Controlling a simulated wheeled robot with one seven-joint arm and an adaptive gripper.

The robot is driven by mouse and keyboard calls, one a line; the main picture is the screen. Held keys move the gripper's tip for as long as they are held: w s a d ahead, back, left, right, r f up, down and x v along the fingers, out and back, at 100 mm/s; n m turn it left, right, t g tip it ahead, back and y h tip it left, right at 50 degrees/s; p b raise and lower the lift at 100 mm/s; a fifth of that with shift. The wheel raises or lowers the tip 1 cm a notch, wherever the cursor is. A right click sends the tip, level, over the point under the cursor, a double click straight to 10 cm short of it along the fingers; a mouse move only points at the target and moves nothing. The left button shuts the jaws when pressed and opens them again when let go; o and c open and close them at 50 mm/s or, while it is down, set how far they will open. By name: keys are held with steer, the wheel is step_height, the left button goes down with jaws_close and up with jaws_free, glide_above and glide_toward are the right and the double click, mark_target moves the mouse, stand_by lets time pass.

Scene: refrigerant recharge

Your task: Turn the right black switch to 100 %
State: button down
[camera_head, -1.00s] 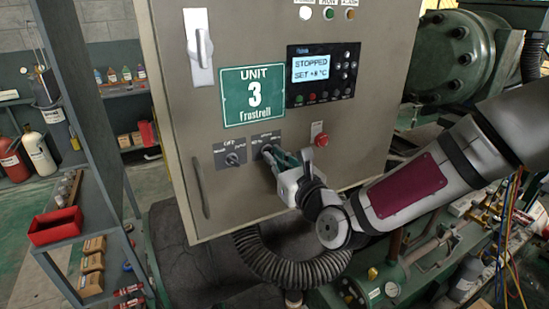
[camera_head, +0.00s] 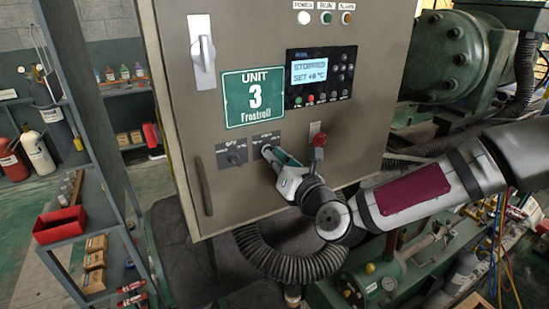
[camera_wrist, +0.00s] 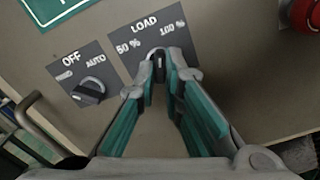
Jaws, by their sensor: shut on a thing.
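The right black switch (camera_wrist: 159,66) sits on the plate (camera_wrist: 118,42) marked LOAD, with 50 % on its left and 100 % on its right. My gripper (camera_wrist: 158,56) is shut on this switch, with a fingertip on each side. In the wrist view the knob stands about upright in the picture while the plate is tilted; its exact setting is hard to tell. In the head view my gripper (camera_head: 268,154) reaches the cabinet from the right and largely hides the switch.
The left black switch (camera_wrist: 90,91), marked OFF and AUTO, is close by on the left. A red button (camera_head: 319,140) sticks out at the upper right of my gripper. A door handle (camera_head: 204,186) is at the cabinet's left. The display (camera_head: 316,72) reads STOPPED.

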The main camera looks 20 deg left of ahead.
steer(key=shift+s+a+r, duration=0.1)
steer(key=shift+s+r, duration=0.05)
steer(key=m, duration=0.3)
steer(key=shift+p, duration=0.4)
steer(key=c, duration=1.8)
jaws_free()
steer(key=p+v, duration=0.3)
steer(key=v, duration=0.6)
steer(key=shift+p, duration=0.35)
